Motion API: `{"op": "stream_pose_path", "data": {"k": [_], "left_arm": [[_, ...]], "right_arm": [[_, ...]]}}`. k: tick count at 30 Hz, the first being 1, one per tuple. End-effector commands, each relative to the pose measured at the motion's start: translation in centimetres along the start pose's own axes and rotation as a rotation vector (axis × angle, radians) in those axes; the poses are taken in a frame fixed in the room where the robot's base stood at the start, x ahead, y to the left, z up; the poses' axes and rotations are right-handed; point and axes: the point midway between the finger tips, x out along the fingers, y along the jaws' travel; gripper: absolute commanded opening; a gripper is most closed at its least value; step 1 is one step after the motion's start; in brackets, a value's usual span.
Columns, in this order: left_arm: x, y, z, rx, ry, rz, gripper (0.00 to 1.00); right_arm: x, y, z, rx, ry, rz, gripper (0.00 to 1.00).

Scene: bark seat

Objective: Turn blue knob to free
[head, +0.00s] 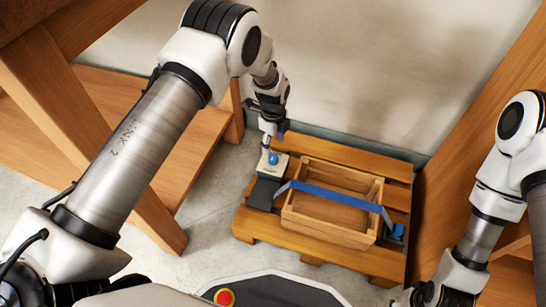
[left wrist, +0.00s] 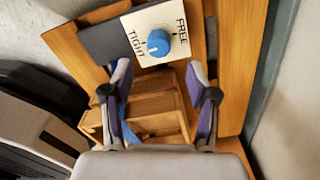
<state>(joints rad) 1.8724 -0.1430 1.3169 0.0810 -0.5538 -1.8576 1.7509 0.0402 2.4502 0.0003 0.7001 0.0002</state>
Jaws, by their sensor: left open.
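The blue knob (left wrist: 158,43) sits on a pale plate (left wrist: 175,15) marked TIGHT on the left and FREE on the right in the left wrist view. I cannot tell surely where its pointer is set. In the head view the left gripper (head: 269,140) hangs just above the knob. My right gripper is out of view below the frame; only its arm shows.
A wooden crate (head: 292,225) stands on a wooden pallet (head: 280,240), with a blue strap (head: 335,194) across it, running from a dark pad (head: 263,194) by the plate. A wooden frame stands at left, a wall behind. Bare floor lies front left.

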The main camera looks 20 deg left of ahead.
Motion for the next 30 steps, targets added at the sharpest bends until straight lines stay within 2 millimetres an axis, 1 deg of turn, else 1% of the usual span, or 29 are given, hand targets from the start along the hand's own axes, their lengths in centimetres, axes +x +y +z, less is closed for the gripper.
{"op": "stream_pose_path", "data": {"k": [1, 3, 6, 9, 12, 18, 19, 20, 21, 23, 24, 30], "left_arm": [[1.3, 0.1, 0.0, -0.001, 0.001, 0.002, 0.59], [2.8, 0.1, 0.0, -0.003, 0.001, 0.002, 0.59], [4.9, 0.1, 0.0, -0.003, 0.0, 0.002, 0.59], [6.5, 0.1, 0.0, -0.004, 0.0, 0.002, 0.59], [7.0, 0.1, 0.1, -0.005, 0.0, 0.0, 0.59], [6.8, 0.1, 0.1, -0.005, 0.0, 0.0, 0.59], [6.8, 0.1, 0.1, -0.005, 0.0, 0.0, 0.52], [6.8, 0.1, 0.1, -0.005, 0.0, 0.0, 0.41], [6.8, 0.1, 0.1, -0.006, 0.0, 0.0, 0.27], [6.8, 0.1, 0.1, -0.006, 0.0, 0.0, 0.06], [6.8, 0.1, 0.1, -0.006, 0.0, 0.0, 0.0], [6.8, 0.1, 0.1, -0.008, 0.0, 0.0, 0.0]], "right_arm": [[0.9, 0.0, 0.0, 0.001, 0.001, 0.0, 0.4], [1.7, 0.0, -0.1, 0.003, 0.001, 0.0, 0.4], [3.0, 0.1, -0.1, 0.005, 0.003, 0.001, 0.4], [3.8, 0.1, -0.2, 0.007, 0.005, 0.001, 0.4], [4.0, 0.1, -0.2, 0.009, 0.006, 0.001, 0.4], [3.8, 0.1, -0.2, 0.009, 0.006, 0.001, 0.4], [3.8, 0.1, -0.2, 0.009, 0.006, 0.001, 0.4], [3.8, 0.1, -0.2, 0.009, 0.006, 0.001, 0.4], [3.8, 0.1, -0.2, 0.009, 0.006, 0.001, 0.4], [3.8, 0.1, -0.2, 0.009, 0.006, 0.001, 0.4], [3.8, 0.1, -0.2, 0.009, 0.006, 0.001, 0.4], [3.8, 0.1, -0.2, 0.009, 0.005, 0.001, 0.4]]}}
